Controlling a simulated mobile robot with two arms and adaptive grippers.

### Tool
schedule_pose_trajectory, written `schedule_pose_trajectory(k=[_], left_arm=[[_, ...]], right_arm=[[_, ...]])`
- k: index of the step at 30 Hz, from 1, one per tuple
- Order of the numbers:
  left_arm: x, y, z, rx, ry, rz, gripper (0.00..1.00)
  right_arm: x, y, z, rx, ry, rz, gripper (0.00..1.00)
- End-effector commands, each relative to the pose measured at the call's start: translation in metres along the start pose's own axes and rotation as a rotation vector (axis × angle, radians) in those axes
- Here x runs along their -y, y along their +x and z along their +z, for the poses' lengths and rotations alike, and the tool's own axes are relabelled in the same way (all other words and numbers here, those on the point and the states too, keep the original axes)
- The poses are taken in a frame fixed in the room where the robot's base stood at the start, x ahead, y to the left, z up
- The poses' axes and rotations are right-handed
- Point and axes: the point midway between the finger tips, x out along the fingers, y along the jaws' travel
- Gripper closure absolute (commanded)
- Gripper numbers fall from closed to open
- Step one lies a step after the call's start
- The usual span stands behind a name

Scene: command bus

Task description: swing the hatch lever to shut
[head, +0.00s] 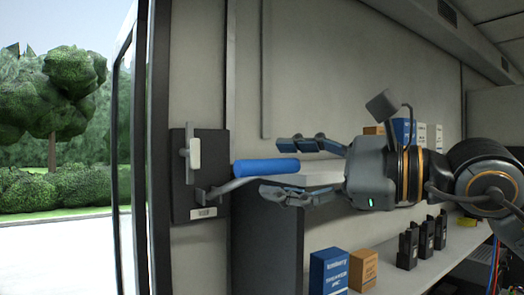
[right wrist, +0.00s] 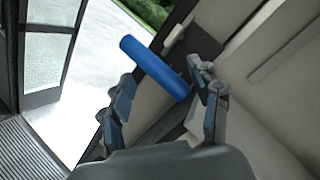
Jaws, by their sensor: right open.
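The hatch lever (head: 266,167) has a blue grip on a grey bent arm and sticks out to the right from a dark wall plate (head: 211,150). A small label sits at the bottom of the plate. My right gripper (head: 291,169) is open, with one finger above the blue grip's right end and one below it. In the right wrist view the blue grip (right wrist: 154,68) slants just beyond and between the open fingers (right wrist: 162,93). I cannot tell whether a finger touches it. My left gripper is not in view.
A shelf (head: 440,258) below my right arm holds several black radios (head: 407,248), a blue box (head: 329,272) and an orange box (head: 363,270). More boxes stand behind the arm. An open doorway to the outside lies left of the plate, past a dark door frame (head: 160,150).

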Motion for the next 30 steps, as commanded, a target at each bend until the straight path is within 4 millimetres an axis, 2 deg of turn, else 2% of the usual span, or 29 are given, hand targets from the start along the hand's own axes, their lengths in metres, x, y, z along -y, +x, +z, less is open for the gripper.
schedule_pose_trajectory(k=[1,3,7,19,27,28,30], left_arm=[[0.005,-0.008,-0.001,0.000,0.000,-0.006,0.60],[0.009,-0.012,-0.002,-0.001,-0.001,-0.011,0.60],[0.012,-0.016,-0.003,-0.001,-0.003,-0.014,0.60],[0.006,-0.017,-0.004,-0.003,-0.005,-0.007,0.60],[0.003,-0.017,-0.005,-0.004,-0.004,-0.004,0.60],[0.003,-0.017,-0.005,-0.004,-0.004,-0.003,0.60],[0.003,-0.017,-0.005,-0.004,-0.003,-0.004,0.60]], right_arm=[[0.002,0.010,0.003,0.002,0.001,0.003,0.38],[0.002,0.020,0.003,0.002,0.002,0.002,0.38],[0.001,0.033,0.001,0.001,0.001,0.000,0.38],[0.000,0.039,0.000,0.000,0.001,0.000,0.40],[-0.001,0.039,0.000,0.000,0.002,0.001,0.95],[-0.001,0.039,0.000,0.000,0.002,0.001,1.00],[-0.001,0.039,0.000,0.000,0.003,0.001,1.00]])
